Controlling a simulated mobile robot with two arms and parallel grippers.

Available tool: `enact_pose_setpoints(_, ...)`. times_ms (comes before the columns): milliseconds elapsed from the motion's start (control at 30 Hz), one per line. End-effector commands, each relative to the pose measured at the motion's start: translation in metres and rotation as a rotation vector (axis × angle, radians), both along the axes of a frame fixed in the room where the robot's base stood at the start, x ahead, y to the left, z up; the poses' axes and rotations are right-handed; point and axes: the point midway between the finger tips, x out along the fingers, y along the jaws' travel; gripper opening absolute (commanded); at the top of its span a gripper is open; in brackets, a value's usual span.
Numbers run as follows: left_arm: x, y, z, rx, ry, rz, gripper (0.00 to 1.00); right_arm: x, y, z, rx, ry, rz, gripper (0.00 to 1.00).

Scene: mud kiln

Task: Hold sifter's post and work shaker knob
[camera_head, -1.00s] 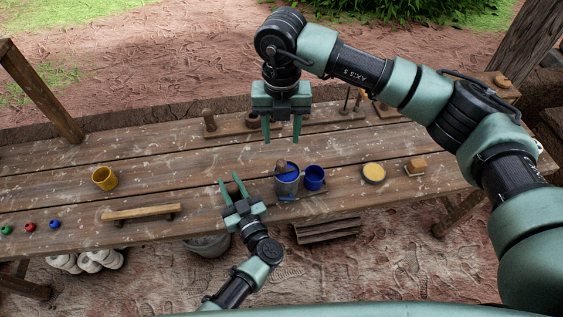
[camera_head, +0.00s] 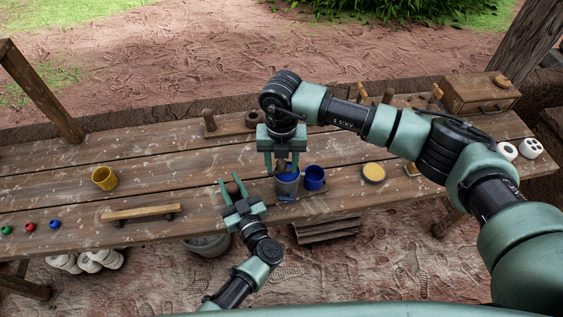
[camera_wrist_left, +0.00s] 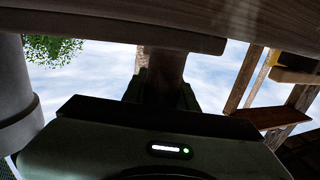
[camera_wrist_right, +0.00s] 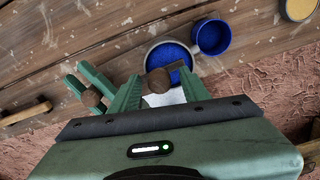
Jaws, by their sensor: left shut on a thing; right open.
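The sifter (camera_head: 288,188) is a grey round vessel with blue powder inside, near the table's front edge. It also shows in the right wrist view (camera_wrist_right: 151,49). Its round brown shaker knob (camera_wrist_right: 158,81) sits between the open fingers of my right gripper (camera_wrist_right: 160,92), with gaps on both sides. My right gripper (camera_head: 281,169) points down over the sifter in the head view. My left gripper (camera_head: 234,187) is shut on the brown post (camera_wrist_right: 91,97) left of the sifter. The post also fills the gap between the fingers in the left wrist view (camera_wrist_left: 166,75).
A blue mug (camera_head: 315,178) stands close to the sifter's right side. A round dish of yellow powder (camera_head: 373,173) lies further right. A yellow cup (camera_head: 104,179) and a wooden bar (camera_head: 140,212) are at the left. A wooden block with pegs (camera_head: 232,126) stands behind.

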Motion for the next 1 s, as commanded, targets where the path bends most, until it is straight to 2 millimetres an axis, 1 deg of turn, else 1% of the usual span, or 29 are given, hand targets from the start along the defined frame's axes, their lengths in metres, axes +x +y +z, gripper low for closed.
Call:
enact_pose_setpoints(100,0.0003,-0.0002,0.0006,-0.001,-0.001,0.000,0.00,-0.0001,0.0001,0.0001,0.000,0.000,0.000,0.46)
enact_pose_setpoints(133,0.0003,-0.0002,0.0006,-0.001,-0.001,0.000,0.00,-0.0001,0.0001,0.0002,0.000,0.000,0.000,0.41)
enact_pose_setpoints(167,0.0002,-0.0002,0.0006,-0.001,-0.001,0.000,0.00,-0.0001,0.0001,0.0002,0.000,0.000,0.000,0.32)
enact_pose_setpoints(200,0.0002,-0.0002,0.0006,-0.001,-0.001,0.000,0.00,-0.0001,0.0001,0.0002,0.000,0.000,0.000,0.21)
enact_pose_setpoints(267,0.0002,-0.0002,0.0006,-0.001,-0.001,0.000,0.00,-0.0001,0.0001,0.0003,0.000,0.000,0.000,0.05)
enact_pose_setpoints(300,0.0002,-0.0002,0.0006,-0.001,-0.001,0.000,0.00,-0.0001,0.0001,0.0004,0.000,0.000,0.000,0.00)
enact_pose_setpoints(1000,0.0003,-0.0003,0.0006,-0.001,-0.001,-0.001,0.00,-0.0002,0.0005,0.0008,0.001,0.001,0.000,0.00)
